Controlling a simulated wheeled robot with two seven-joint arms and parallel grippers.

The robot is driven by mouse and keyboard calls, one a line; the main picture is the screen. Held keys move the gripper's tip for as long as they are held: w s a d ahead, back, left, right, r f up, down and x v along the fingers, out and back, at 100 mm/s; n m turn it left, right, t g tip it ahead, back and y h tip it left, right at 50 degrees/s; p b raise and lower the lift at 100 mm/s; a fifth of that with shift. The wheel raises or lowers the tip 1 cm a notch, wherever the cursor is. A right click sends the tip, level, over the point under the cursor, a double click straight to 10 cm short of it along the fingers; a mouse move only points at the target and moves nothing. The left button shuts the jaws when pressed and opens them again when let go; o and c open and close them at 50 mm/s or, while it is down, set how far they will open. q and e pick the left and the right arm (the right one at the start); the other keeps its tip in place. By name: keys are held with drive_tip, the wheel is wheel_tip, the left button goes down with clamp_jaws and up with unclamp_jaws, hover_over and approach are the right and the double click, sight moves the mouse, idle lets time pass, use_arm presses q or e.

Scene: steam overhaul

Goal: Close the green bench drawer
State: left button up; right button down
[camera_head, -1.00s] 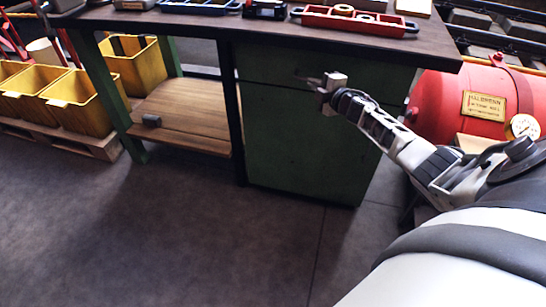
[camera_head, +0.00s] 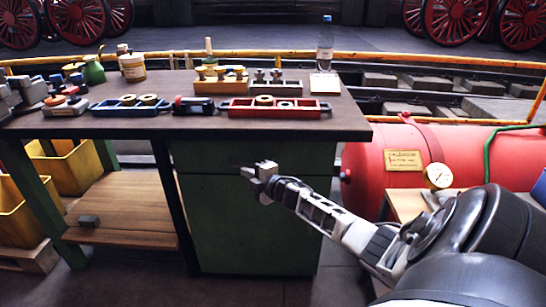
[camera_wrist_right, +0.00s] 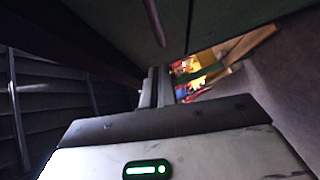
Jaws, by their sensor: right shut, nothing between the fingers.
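The green bench drawer (camera_head: 215,157) is at the top of the green cabinet (camera_head: 245,235), under the right part of the workbench in the head view. Its front looks roughly flush with the cabinet, with no clear gap, but the dim light makes this hard to judge. My right gripper (camera_head: 252,171) is shut and empty in front of the drawer's lower part; I cannot tell whether it touches. In the right wrist view its fingers (camera_wrist_right: 157,88) are together below a dark green panel (camera_wrist_right: 210,20) with a thin reddish bar (camera_wrist_right: 155,24). My left gripper is out of view.
The bench top (camera_head: 185,125) overhangs the drawer and carries a red tray (camera_head: 275,108), a blue tray (camera_head: 130,107) and a bottle (camera_head: 325,45). A red tank (camera_head: 480,160) with a gauge stands at the right, near my arm. Yellow bins (camera_head: 75,168) are at the left.

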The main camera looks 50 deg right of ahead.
drive_tip(key=s+r+p, duration=0.1)
drive_tip(key=s, duration=0.8)
drive_tip(key=shift+s+a, duration=0.15)
drive_tip(key=shift+a, duration=0.25)
